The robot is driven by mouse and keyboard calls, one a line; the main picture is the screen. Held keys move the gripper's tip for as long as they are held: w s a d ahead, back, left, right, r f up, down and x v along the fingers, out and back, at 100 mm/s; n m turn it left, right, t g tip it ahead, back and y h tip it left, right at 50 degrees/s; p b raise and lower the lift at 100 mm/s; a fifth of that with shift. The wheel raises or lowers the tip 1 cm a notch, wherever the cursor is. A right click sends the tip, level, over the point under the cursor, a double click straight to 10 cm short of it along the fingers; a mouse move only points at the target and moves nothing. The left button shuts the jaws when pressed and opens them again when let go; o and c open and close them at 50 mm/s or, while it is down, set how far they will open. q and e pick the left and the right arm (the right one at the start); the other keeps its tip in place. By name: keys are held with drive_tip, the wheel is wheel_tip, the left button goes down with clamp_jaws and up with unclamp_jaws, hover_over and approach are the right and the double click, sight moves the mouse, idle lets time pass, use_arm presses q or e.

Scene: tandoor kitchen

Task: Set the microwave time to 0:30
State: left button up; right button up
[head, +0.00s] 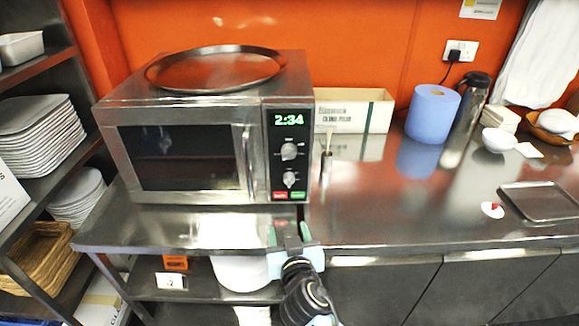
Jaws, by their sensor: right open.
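The microwave (185,155) is a steel box with a dark window on the counter at the left. Its display (289,119) reads 2:34 in green. Below it are an upper knob (289,151) and a lower knob (289,179). At the panel's bottom are a red button (280,195) and a green button (297,195). The door looks shut, with a vertical handle (247,160). My right gripper (290,233) is open and empty at the counter's front edge, below the control panel and apart from it. My left gripper is not in view.
A round tray (217,68) lies on the microwave. Right of it are a long box (353,110), a blue paper roll (433,113), a dark flask (466,108) and a metal tray (543,202). The middle counter (400,200) is clear.

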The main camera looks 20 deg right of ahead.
drive_tip(key=m+t+h, duration=0.2)
approach(290, 157)
drive_tip(key=d+v, duration=0.1)
drive_tip(key=v, duration=0.3)
drive_tip(key=x, duration=0.4)
drive_tip(key=p+x, duration=0.1)
drive_tip(key=x, duration=0.3)
drive_tip(key=a+p+x, duration=0.1)
drive_tip(key=x, duration=0.3)
drive_tip(key=shift+w+d, duration=0.1)
drive_tip(key=shift+w, duration=0.35)
drive_tip(key=c, duration=1)
